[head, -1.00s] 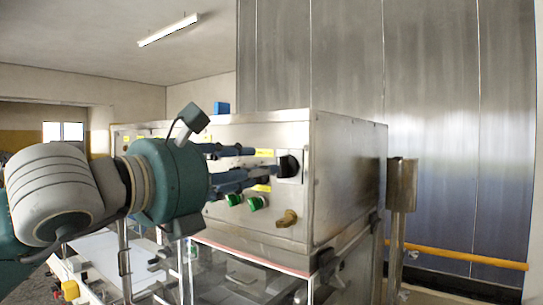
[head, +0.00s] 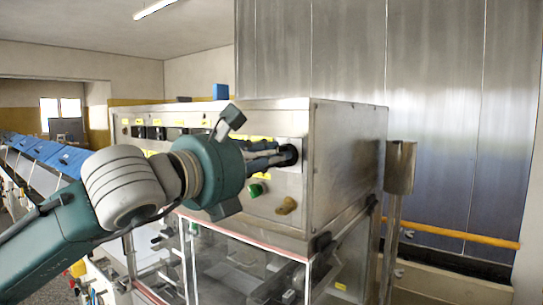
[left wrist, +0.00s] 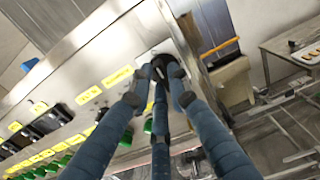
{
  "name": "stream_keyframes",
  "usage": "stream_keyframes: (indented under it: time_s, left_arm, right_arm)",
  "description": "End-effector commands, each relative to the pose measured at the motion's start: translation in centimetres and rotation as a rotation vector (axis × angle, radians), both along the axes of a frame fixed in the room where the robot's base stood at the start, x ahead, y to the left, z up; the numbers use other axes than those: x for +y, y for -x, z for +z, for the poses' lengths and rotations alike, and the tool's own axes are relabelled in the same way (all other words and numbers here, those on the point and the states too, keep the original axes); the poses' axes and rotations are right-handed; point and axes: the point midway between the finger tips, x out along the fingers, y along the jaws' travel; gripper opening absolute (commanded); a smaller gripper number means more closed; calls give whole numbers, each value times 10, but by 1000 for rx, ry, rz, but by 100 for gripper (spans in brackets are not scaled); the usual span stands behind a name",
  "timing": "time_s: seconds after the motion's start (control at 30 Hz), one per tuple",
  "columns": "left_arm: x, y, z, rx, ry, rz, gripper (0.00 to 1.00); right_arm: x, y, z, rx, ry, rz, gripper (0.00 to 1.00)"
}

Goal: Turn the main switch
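The main switch (head: 291,155) is a round black knob on a pale plate, at the right end of the steel cabinet's front panel (head: 315,120). My left gripper (head: 284,156) comes at it from the left, with its blue fingers drawn close together and their tips at the knob. In the left wrist view the fingertips (left wrist: 161,74) close in around the dark switch (left wrist: 158,52) and partly hide it. How far the knob is turned cannot be told. My right gripper is not in view.
A green button (head: 256,190) and a brass-coloured knob (head: 287,205) sit just below the switch. Clear guard panels (head: 250,265) are under the cabinet. A steel post (head: 399,168) stands to the right, before a yellow rail (head: 450,234). Blue trays (head: 68,160) line the left.

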Motion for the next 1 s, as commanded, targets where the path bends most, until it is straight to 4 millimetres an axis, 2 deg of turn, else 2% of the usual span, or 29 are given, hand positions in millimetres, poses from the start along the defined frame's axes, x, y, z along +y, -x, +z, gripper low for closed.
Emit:
stream_keyframes:
  time_s: [0.27,0.37,0.7,1.0]
  left_arm:
    - [0,0,-2,-15,-17,0,0]
    - [-1,1,-5,-34,-43,-1,0]
    - [-2,2,-6,-173,-233,0,0]
    - [-3,2,0,-339,-466,0,0]
  right_arm:
    - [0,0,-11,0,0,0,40]
    - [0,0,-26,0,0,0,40]
    - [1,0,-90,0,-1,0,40]
    - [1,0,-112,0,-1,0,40]
